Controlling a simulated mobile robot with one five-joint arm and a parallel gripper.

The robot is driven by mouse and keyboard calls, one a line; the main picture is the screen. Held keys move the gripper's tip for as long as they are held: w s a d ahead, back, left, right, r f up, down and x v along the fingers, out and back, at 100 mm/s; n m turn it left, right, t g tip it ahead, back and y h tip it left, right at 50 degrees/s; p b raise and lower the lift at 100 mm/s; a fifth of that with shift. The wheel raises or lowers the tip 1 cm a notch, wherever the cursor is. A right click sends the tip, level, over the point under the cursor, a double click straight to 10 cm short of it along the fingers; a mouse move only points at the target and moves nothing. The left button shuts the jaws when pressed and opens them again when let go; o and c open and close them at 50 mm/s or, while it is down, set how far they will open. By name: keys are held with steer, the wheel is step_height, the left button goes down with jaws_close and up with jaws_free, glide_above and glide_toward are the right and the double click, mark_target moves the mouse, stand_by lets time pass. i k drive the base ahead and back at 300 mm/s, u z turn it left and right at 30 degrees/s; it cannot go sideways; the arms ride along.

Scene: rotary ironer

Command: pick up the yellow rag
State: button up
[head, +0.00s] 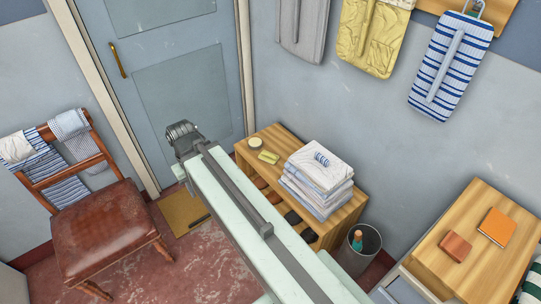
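A small, flat yellow-green piece (268,157), which looks like the yellow rag, lies on top of the low wooden shelf unit (262,140), left of a white folded stack. My pale arm reaches from the bottom right towards the door. My gripper (181,133) is at its far end, in front of the door and to the left of the shelf unit, apart from the rag. Its fingers cannot be made out, so I cannot tell whether it is open or holds anything.
A round tin (255,143) and a stack of folded linen (318,180) share the shelf top. Shoes sit below. A bin (365,242) stands at its right, a chair (98,222) at the left. A yellow quilted piece (374,38) hangs on the wall. Some red floor is clear.

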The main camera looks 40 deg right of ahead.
mark_target(269, 157)
steer(key=i, duration=1.55)
steer(key=u, duration=0.05)
